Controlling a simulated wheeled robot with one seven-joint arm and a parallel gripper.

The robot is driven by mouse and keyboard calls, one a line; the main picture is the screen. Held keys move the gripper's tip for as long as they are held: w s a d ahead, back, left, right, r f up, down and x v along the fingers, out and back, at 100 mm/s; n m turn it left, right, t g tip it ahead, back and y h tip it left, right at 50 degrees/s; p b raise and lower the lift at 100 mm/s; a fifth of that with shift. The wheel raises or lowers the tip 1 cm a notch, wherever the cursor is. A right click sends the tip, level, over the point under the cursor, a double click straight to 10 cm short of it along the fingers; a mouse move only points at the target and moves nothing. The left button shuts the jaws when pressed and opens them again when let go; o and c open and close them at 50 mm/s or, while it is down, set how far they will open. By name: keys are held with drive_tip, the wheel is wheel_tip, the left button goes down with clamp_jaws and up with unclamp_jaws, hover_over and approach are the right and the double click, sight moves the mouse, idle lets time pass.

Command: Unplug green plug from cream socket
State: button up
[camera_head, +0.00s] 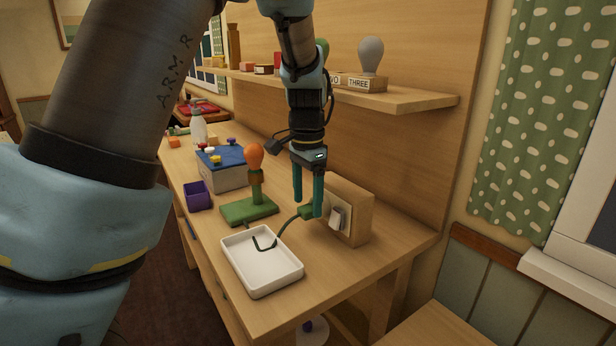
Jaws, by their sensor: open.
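The green plug (305,212) is at the left side of the wooden socket block, with a green cord (284,226) running from it. The cream socket (346,228) is a pale plate on the block's front face, with a whitish piece standing out from it. My gripper (307,207) points down with its two teal fingers apart. One fingertip is left of the plug and the other overlaps its right end, in front of the socket plate's left edge. I cannot tell whether the fingers touch the plug, or how far the plug sits in the socket, because the right finger hides that spot.
The cord dips into a white tray (262,288) in front. A green-based lamp (249,211) with an orange bulb stands left of the gripper. A blue-topped box (222,178) and purple bin (197,196) are farther left. A wall shelf (400,100) hangs behind my arm.

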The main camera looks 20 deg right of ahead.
drive_tip(key=shift+f, duration=0.8)
clamp_jaws()
drive_tip(key=shift+s+a, duration=0.15)
drive_tip(key=shift+a, duration=0.5)
idle(0.4)
drive_tip(key=shift+s+a, duration=0.2)
drive_tip(key=shift+a, duration=0.8)
drive_tip(key=shift+s+a, duration=0.2)
drive_tip(key=shift+a, duration=0.8)
drive_tip(key=shift+a, duration=0.1)
drive_tip(key=s+a+r+p, duration=0.1)
drive_tip(key=a+r, duration=0.2)
drive_tip(key=a, duration=0.2)
drive_tip(key=shift+a, duration=0.35)
